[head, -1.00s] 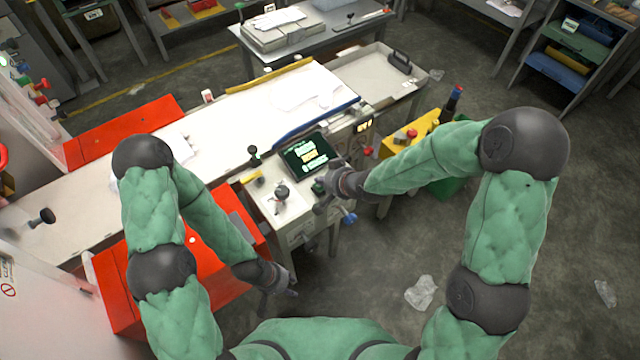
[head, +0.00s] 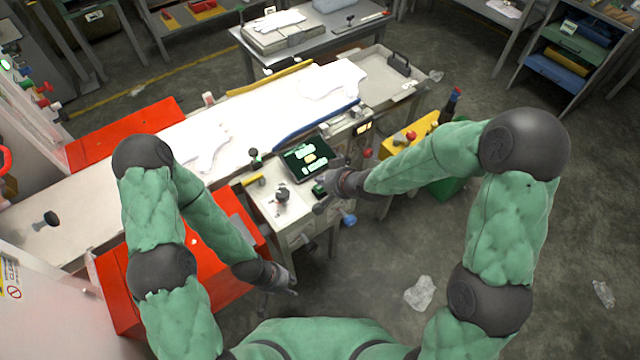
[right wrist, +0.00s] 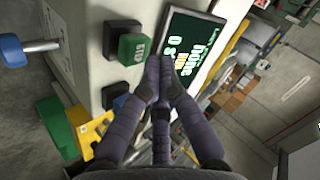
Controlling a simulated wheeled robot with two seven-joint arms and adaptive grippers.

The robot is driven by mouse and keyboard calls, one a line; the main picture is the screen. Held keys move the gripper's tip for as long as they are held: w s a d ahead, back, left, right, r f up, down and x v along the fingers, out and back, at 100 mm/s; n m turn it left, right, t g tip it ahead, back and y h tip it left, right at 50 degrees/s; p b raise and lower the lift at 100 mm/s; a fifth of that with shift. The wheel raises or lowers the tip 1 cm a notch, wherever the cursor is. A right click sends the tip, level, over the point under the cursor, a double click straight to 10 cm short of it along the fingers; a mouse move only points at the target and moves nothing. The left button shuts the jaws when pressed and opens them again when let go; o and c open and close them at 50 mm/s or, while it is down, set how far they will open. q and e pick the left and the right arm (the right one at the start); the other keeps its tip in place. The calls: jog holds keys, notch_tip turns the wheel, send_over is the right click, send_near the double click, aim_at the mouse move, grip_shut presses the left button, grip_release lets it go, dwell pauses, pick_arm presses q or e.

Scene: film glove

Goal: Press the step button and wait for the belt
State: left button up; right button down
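The green step button (right wrist: 133,48) sits in a dark housing on the pale console side in the right wrist view. It also shows in the head view (head: 319,189). My right gripper (right wrist: 160,65) has its fingertips together and empty, close beside the button; I cannot tell whether they touch it. It also shows in the head view (head: 328,199). The belt (head: 255,122) carries white glove shapes (head: 333,80) and (head: 208,145). The screen (head: 307,159) is lit with green and yellow text. My left gripper (head: 283,284) hangs low beside the red cover; its fingers are unclear.
A red cover (head: 200,262) stands near my left arm. A blue knob (head: 349,220), a red button (head: 368,153) and a yellow box (head: 398,145) are around the console. Clear plastic scraps (head: 420,293) lie on the open floor at right.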

aim_at(322, 188)
jog(key=shift+r, duration=0.15)
notch_tip(322, 188, up, 5)
jog(key=p, duration=0.4)
jog(key=shift+p, duration=0.3)
dwell(0.8)
jog(key=s+d+f+m+g+h, duration=0.1)
jog(key=s+d+f+g, duration=0.2)
jog(key=s+f, duration=0.8)
jog(key=s+d+f+g+h, duration=0.1)
jog(key=s+d+f+g, duration=0.2)
jog(key=s+d+f, duration=0.3)
jog(key=s+f, duration=0.5)
jog(key=s, duration=0.2)
jog(key=shift+s+m, duration=0.25)
jog(key=shift+m, duration=0.15)
jog(key=shift+d, duration=0.1)
dwell(3.2)
